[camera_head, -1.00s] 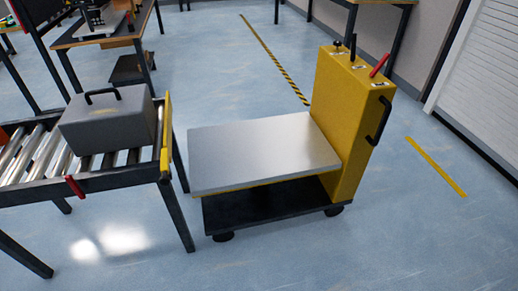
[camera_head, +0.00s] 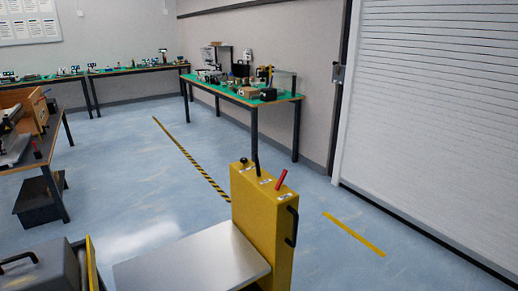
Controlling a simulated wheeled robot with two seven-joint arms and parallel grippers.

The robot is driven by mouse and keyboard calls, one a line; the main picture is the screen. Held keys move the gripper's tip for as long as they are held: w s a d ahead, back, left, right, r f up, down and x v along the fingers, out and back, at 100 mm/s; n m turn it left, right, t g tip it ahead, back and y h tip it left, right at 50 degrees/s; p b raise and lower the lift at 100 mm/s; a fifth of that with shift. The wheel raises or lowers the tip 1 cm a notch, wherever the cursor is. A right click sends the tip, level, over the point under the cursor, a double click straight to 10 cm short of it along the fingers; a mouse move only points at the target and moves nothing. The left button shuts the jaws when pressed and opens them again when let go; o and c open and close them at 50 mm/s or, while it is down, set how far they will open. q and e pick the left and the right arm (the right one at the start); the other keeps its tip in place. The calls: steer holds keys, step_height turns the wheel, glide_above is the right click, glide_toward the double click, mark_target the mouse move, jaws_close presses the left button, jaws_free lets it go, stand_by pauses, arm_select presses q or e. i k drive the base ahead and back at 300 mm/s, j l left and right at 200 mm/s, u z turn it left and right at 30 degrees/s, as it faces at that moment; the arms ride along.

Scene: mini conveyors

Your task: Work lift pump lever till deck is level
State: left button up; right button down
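The lift's yellow column (camera_head: 262,222) stands at the lower centre of the head view. On its top are a thin upright black lever (camera_head: 256,163), a short black knob (camera_head: 243,161) and a tilted red lever (camera_head: 281,180). A black handle (camera_head: 292,228) is on its right side. The silver deck (camera_head: 190,265) extends left from the column, cut off by the bottom edge. A grey case (camera_head: 42,274) with a black handle is at the bottom left, beside a yellow end plate (camera_head: 92,266). The conveyor rollers are out of view. Neither gripper is in view.
A green-topped workbench (camera_head: 235,93) with equipment stands against the back wall. Another bench (camera_head: 50,139) is at the left. A white roller shutter (camera_head: 440,120) fills the right. Open blue floor (camera_head: 130,180) surrounds the lift, with striped tape behind it.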

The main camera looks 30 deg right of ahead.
mark_target(258, 174)
steer(key=i+l, duration=0.2)
steer(key=l, duration=0.25)
steer(key=i+l+u, duration=0.1)
steer(key=l, duration=0.4)
steer(key=i+l, duration=0.25)
steer(key=l, duration=0.2)
steer(key=i+l+u, duration=0.1)
steer(key=l, duration=0.4)
steer(key=i+l, duration=0.25)
steer(key=l, duration=0.2)
steer(key=i+l+u, duration=0.1)
steer(key=l, duration=0.4)
steer(key=i+l, duration=0.2)
steer(key=l, duration=0.3)
steer(key=i+l+u, duration=0.1)
steer(key=l, duration=0.4)
steer(key=i, duration=0.05)
